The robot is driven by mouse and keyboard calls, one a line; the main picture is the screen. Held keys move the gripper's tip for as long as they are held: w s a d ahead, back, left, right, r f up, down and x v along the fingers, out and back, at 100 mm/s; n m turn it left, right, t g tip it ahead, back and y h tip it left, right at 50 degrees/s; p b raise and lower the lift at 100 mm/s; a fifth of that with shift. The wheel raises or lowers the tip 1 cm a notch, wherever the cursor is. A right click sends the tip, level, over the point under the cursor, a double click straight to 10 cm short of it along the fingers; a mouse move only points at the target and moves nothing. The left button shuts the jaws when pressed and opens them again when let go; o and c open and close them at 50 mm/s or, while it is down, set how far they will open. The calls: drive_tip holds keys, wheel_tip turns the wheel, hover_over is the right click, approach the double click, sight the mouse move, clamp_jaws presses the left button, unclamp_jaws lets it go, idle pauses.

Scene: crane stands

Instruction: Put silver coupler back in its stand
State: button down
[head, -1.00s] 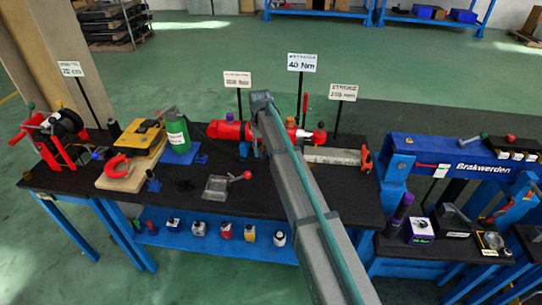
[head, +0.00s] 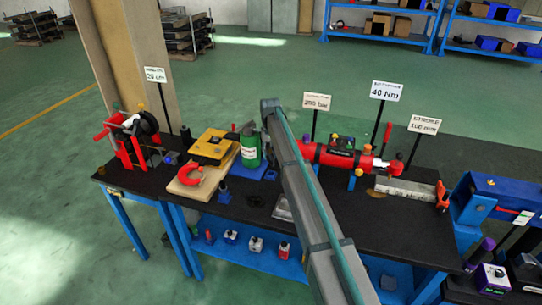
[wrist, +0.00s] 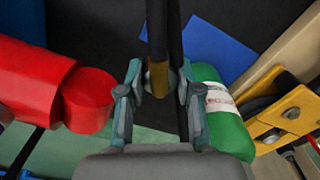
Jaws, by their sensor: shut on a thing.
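In the wrist view, my gripper (wrist: 160,82) is shut on a small brass-and-silver fitting (wrist: 158,78) at the end of a black hose (wrist: 160,25). I take this fitting to be the silver coupler; its far side is hidden between the fingers. A green bottle (wrist: 221,115) is close to the right finger, and a red cylinder (wrist: 88,100) is to the left. In the head view, my arm hides the gripper and the coupler. A small blue stand (head: 223,190) is on the black table, but I cannot tell whether it is the coupler's stand.
In the head view, the green bottle (head: 250,146) stands on a blue plate (head: 262,172), with a wooden board (head: 188,188) to its left. A red cylinder assembly (head: 335,157) lies to the right. Sign posts rise behind the table. The front right tabletop (head: 365,215) is fairly clear.

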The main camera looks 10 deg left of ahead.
drive_tip(key=shift+d, duration=0.2)
drive_tip(key=shift+f, duration=0.1)
drive_tip(key=b, duration=0.2)
hover_over(271, 175)
drive_tip(key=shift+s+f, duration=0.1)
drive_tip(key=shift+f, duration=2.7)
drive_tip(key=shift+f, duration=0.15)
drive_tip(key=shift+f+b, duration=0.5)
drive_tip(key=shift+f, duration=0.65)
drive_tip(key=c, duration=0.7)
unclamp_jaws()
drive_tip(key=shift+r, duration=0.1)
